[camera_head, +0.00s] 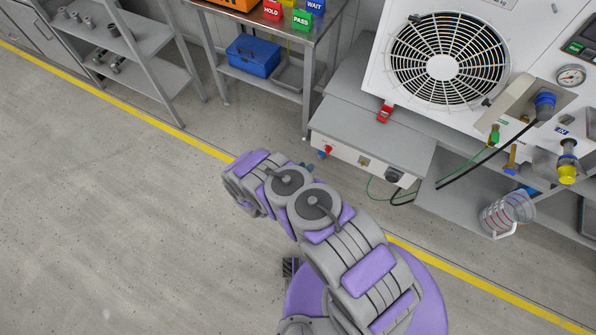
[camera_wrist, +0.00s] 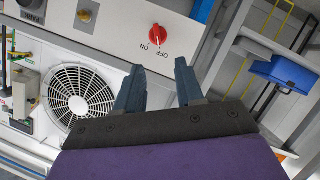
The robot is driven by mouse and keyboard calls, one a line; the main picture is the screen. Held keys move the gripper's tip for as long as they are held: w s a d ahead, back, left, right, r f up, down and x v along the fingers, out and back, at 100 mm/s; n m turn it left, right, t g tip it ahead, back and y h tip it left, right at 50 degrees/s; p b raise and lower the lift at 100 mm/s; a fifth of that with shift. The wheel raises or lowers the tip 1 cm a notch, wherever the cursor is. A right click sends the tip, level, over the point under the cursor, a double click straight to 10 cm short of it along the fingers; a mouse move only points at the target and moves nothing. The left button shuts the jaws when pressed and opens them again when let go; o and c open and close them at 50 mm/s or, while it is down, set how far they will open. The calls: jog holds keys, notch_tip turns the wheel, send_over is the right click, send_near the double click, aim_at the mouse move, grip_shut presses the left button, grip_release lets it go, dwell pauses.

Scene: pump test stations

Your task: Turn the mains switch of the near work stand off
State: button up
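The red rotary mains switch (camera_wrist: 157,31) sits on the pale front panel (camera_wrist: 110,28) of the near work stand, with ON and OFF printed beside it. A pale mark shows at the knob, but its exact setting is too small to tell. In the head view the red switch (camera_head: 326,151) is at the left end of the stand's front box (camera_head: 345,157). My gripper (camera_wrist: 158,80) is open and empty; its two blue-grey fingers point at the panel, apart from the knob. In the head view its fingertips (camera_head: 308,166) barely show beyond my arm, close to the switch.
A black socket (camera_head: 394,174) with a cable is on the same panel, right of the switch. The fan unit (camera_head: 440,65) stands above. A measuring jug (camera_head: 507,212) is on the lower shelf. A side table (camera_head: 264,83) with a blue box (camera_head: 252,55) stands left. The floor at left is clear.

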jog(key=shift+p+v, duration=0.35)
jog(key=shift+v, duration=1.6)
jog(key=w+a+r+g+y, duration=0.1)
jog(key=w+a+r+y, duration=0.6)
jog(key=w+r, duration=0.6)
notch_tip(320, 180, up, 19)
jog(key=s+a+g+y, duration=0.1)
jog(key=s+g+y, duration=0.1)
jog(key=g+y, duration=0.15)
jog(key=s+d+r+n+g+y, duration=0.1)
jog(key=s+d+r+g+y, duration=0.15)
jog(key=s+r, duration=0.55)
jog(key=s+d+r+g+h, duration=0.1)
jog(key=s+d+r, duration=0.3)
jog(key=s, duration=0.8)
jog(key=s+d+r+g+h, duration=0.1)
jog(key=s+d+r, duration=0.3)
jog(key=s+d, duration=0.4)
jog(key=s+d+r+g+h, duration=0.1)
jog(key=s+d+r+g, duration=0.2)
jog(key=s, duration=1.2)
jog(key=d+r, duration=0.2)
jog(key=shift+s+d+n, duration=0.3)
jog(key=shift+d+n, duration=0.1)
